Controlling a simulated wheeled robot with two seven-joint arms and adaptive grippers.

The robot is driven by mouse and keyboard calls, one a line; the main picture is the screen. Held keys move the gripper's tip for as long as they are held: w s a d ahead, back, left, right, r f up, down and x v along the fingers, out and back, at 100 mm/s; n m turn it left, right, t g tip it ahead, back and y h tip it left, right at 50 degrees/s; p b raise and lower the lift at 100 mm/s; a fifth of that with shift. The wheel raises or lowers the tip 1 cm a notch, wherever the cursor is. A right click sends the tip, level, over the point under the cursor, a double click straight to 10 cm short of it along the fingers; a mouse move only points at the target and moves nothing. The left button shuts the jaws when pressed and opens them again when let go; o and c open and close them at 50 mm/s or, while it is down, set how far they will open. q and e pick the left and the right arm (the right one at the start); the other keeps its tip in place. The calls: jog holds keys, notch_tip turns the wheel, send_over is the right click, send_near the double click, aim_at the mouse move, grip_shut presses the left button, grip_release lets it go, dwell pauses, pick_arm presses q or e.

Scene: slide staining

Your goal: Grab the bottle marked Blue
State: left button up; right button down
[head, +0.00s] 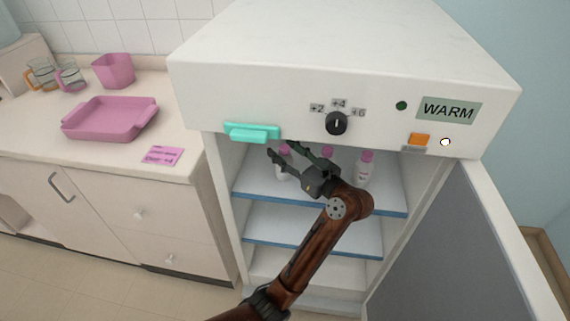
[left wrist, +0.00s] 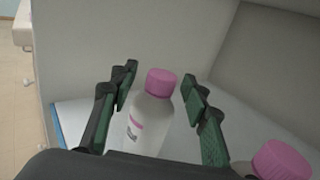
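Several white bottles with pink caps stand on the upper blue-edged shelf (head: 390,208) inside the open cabinet. One bottle (head: 283,172) is at the left, a second (head: 327,151) is mostly hidden behind my gripper, and a third (head: 364,170) is at the right. My left gripper (head: 280,149) reaches into the cabinet at the left bottle. In the left wrist view its open fingers (left wrist: 160,88) stand on either side of a bottle (left wrist: 148,118), with gaps visible. The label is too small to read, so I cannot tell which bottle is Blue. My right gripper is out of view.
The cabinet top (head: 340,45) overhangs the shelf, with a knob (head: 336,123) and a WARM label on its front. Its door (head: 445,260) stands open at the right. Another pink-capped bottle (left wrist: 279,160) is close at the lower right of the left wrist view. A pink tray (head: 110,118) is on the counter.

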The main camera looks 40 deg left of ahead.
pick_arm(q)
grip_shut()
dwell(0.3)
dwell(0.5)
